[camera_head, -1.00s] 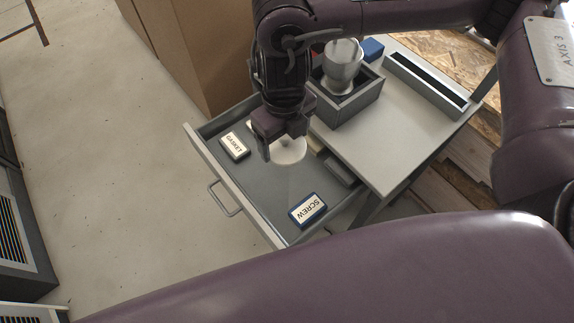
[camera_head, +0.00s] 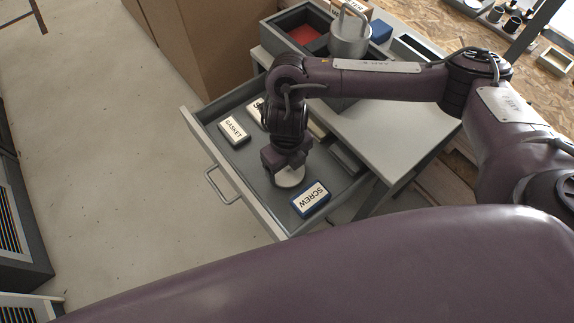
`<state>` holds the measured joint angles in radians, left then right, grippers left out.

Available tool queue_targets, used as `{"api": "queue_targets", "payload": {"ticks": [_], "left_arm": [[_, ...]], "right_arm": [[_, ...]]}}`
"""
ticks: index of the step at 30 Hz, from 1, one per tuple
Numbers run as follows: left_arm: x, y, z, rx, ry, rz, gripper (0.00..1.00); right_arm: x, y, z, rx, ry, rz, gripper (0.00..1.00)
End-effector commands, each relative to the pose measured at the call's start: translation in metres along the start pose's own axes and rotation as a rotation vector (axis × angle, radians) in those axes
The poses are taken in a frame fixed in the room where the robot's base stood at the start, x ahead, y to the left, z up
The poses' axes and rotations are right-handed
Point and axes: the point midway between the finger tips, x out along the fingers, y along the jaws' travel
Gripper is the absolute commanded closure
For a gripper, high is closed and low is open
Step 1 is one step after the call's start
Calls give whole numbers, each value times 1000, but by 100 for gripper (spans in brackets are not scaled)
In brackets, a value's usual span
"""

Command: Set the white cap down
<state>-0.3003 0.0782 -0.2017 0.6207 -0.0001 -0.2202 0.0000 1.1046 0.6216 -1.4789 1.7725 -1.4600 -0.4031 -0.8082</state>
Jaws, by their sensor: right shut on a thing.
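The white cap (camera_head: 290,179) is a round pale disc in the open drawer (camera_head: 236,172) of the grey table. My right gripper (camera_head: 287,165) points down into the drawer and is shut on the cap. My left gripper is not in view.
A GASKET box (camera_head: 234,131) and another white box (camera_head: 257,112), partly hidden by my arm, lie at the drawer's far left. A metal canister with a handle (camera_head: 349,38) stands on the table behind. A cardboard box (camera_head: 202,45) stands beside the drawer.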

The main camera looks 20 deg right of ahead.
Motion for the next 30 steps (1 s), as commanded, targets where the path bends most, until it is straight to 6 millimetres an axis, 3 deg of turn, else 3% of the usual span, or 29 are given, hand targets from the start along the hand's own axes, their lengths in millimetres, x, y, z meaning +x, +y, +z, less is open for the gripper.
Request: {"api": "queue_targets", "payload": {"ticks": [11,12,17,26,30], "left_arm": [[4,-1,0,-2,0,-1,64],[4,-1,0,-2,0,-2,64],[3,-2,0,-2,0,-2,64],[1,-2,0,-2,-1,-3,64],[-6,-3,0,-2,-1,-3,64]], "right_arm": [[5,0,0,0,-1,-1,46],[5,0,0,0,-1,-1,21],[4,0,0,0,-1,-1,0],[2,0,1,0,-1,-1,0],[-14,0,2,-3,-6,-2,0]]}}
